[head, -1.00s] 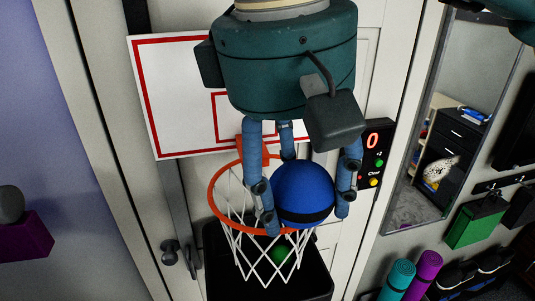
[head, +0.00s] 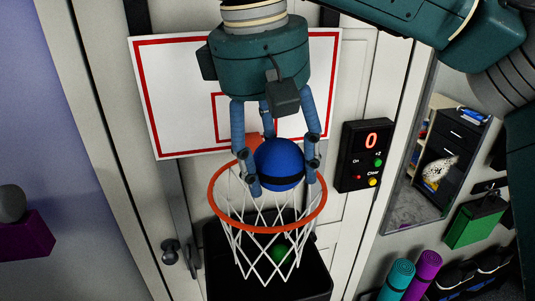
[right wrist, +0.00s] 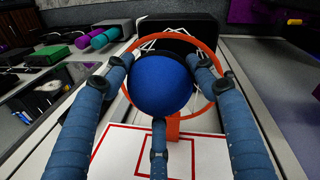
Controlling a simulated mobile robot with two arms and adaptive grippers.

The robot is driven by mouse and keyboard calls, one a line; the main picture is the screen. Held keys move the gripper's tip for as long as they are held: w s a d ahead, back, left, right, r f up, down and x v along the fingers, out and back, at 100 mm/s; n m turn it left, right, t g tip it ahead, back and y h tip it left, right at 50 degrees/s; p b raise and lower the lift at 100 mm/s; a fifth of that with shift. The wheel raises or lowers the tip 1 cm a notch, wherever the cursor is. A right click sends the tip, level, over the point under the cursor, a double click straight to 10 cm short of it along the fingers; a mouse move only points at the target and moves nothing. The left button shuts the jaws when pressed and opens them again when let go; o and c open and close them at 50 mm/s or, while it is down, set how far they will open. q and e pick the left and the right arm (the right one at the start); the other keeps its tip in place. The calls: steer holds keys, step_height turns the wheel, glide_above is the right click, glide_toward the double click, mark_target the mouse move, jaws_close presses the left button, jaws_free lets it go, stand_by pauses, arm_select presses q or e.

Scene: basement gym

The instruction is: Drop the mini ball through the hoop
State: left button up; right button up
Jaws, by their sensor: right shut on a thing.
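The mini ball (head: 279,160) is blue with a black band. My right gripper (head: 280,172) is shut on it, with its three blue fingers around it. In the head view the ball shows over the back part of the orange hoop (head: 216,208), in front of the white backboard (head: 176,95). In the right wrist view the ball (right wrist: 162,84) sits between the fingers and covers much of the hoop (right wrist: 212,62). The white net (head: 240,250) hangs empty below the rim. My left gripper is not in view.
A black bin (head: 318,280) stands under the net, with a green ball (head: 279,253) in it. A black scoreboard (head: 364,155) showing a red 0 hangs right of the hoop. A door handle (head: 170,250) is at the lower left.

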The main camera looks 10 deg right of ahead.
steer(key=w+f, duration=0.1)
steer(key=w, duration=0.6)
steer(key=shift+w+f, duration=0.25)
steer(key=shift+w, duration=0.05)
steer(key=shift+a+f, duration=0.1)
steer(key=shift+f, duration=0.05)
steer(key=shift+w+f, duration=0.1)
steer(key=shift+f, duration=0.65)
stand_by(0.3)
steer(key=o, duration=1.1)
